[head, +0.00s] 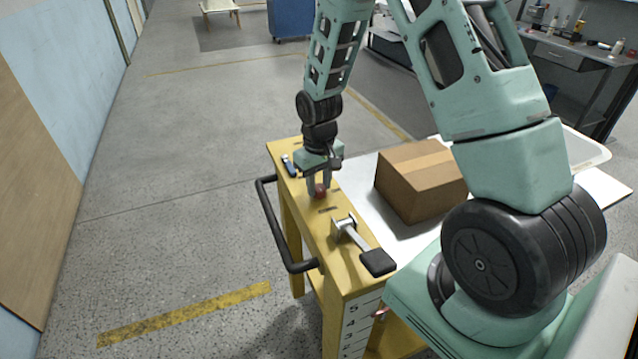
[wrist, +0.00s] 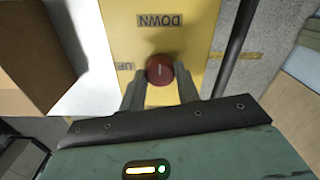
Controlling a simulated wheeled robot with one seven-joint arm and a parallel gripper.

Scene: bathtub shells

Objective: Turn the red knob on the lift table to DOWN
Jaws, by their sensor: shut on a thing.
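The red knob (head: 320,190) sits on the yellow top panel of the lift table (head: 351,270). My gripper (head: 319,186) points down over the panel, its two fingers shut on the knob from either side. In the wrist view the round red knob (wrist: 160,69) shows between the fingertips.
A cardboard box (head: 418,178) stands on the white table surface beside the yellow panel. A black handle bar (head: 277,225) runs along the panel's left side. A lever with a black pad (head: 377,262) sits nearer on the panel. The floor at left is clear.

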